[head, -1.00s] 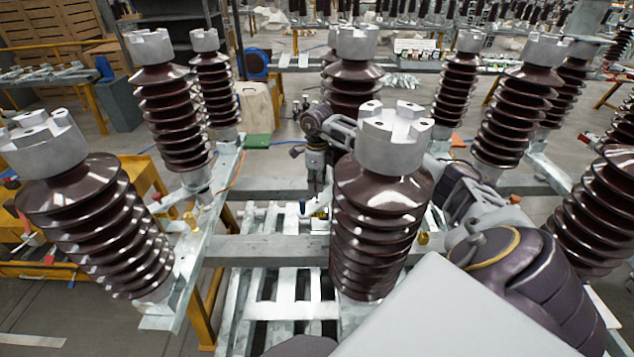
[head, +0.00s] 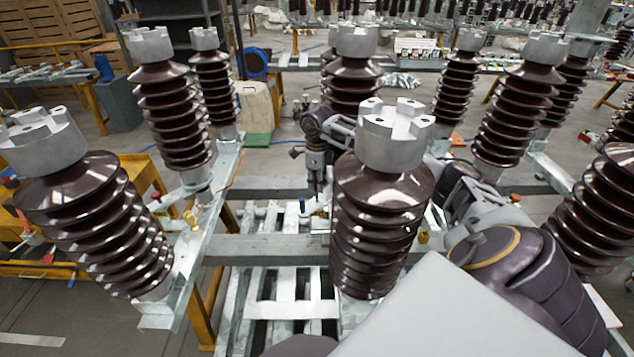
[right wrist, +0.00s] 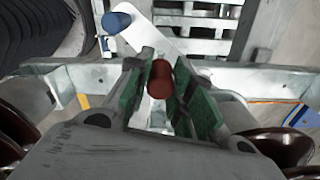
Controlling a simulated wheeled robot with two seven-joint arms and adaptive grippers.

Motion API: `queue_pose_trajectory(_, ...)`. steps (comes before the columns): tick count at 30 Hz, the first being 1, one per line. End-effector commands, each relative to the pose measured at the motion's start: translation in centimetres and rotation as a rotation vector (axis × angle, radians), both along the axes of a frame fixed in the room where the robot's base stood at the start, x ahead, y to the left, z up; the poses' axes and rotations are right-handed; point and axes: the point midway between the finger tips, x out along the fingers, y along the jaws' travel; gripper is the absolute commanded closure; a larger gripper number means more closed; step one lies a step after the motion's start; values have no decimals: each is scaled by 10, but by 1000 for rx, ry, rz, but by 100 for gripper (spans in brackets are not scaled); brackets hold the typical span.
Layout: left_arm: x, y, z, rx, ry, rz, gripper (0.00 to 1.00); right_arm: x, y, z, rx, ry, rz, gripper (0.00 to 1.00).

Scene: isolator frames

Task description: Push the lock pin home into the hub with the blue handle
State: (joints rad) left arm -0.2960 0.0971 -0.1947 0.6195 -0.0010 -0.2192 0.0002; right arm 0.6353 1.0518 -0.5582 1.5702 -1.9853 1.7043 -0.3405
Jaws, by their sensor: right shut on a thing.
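In the right wrist view my right gripper (right wrist: 160,90) has its green-padded fingers closed on a dull red cylinder, the lock pin (right wrist: 160,78). Just beyond it, a pale lever carries the blue handle (right wrist: 117,22). The hub under the pin is mostly hidden by the fingers, so I cannot tell how deep the pin sits. In the head view my right gripper (head: 317,188) points down behind the front insulator. The pin cannot be made out there. My left gripper is not in view.
A tall brown ribbed insulator (head: 380,215) stands close in front of my right gripper. More insulators, such as one at left (head: 95,225), stand around the steel frame (head: 265,248). A slatted metal pallet (head: 290,285) lies below the frame.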

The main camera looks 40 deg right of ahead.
Motion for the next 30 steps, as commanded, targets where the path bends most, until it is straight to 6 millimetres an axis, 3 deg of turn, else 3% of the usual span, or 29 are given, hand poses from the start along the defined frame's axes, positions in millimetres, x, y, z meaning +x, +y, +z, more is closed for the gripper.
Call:
queue_pose_trajectory(12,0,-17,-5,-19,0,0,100,0,0,-7,0,0,0,100)
queue_pose_trajectory(30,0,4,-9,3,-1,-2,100,0,0,-16,0,0,0,100)
